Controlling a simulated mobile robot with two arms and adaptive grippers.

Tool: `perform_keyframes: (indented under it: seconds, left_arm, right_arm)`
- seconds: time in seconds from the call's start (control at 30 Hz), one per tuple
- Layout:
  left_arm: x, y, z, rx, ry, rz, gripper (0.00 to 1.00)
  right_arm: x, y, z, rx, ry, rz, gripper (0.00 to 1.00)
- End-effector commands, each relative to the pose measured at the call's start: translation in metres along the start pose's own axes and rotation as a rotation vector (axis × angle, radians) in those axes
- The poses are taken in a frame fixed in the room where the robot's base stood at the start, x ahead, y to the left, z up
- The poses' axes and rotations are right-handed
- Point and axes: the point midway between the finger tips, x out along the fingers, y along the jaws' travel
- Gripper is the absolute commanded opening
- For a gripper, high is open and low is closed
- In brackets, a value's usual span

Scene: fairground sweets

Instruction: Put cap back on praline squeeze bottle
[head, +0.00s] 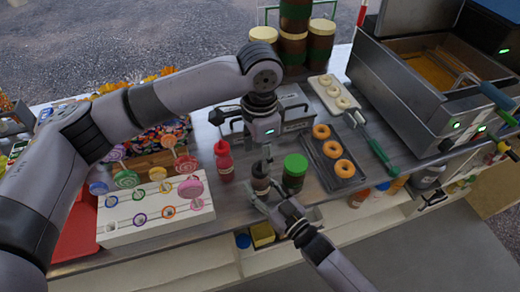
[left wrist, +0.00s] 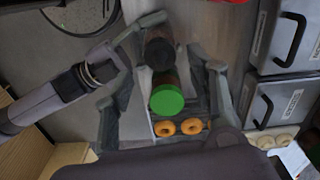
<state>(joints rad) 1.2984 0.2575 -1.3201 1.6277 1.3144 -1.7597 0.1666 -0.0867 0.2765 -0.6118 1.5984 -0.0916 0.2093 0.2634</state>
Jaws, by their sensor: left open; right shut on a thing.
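The praline squeeze bottle (head: 260,185) stands upright near the counter's front edge, dark brown. My right gripper (head: 262,194) is shut around its body. In the left wrist view the bottle's dark round top (left wrist: 160,55) faces the camera; I cannot tell whether this is the cap or how it is seated. My left gripper (head: 264,160) points down right above the bottle, its open fingers on either side of the top. In the left wrist view, the right gripper (left wrist: 140,50) reaches in from the left.
A green-lidded jar (head: 295,172) stands close to the bottle's right. A red bottle (head: 224,162) stands to the left. A doughnut tray (head: 354,180) lies further right, and a white lollipop stand (head: 125,229) is at left. Metal containers (head: 296,112) stand behind.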

Motion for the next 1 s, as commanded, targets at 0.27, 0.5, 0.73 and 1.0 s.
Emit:
perform_keyframes:
  seconds: [0.27, 0.5, 0.73, 1.0]
  left_arm:
    - [-0.026, 0.000, 0.000, -0.260, 0.001, -0.001, 0.51]
    - [-0.029, 0.000, 0.000, -0.284, 0.001, 0.000, 0.51]
    - [-0.021, 0.000, 0.000, -0.284, -0.001, 0.000, 0.51]
    - [0.019, 0.000, 0.000, -0.284, -0.001, 0.001, 0.51]
  right_arm:
    - [0.000, 0.000, 0.000, 0.000, 0.000, 0.000, 0.00]
    - [0.000, 0.000, 0.000, 0.000, 0.000, 0.000, 0.00]
    - [0.000, 0.000, 0.000, 0.000, 0.000, 0.000, 0.00]
    - [0.000, 0.000, 0.000, 0.000, 0.000, 0.000, 0.00]
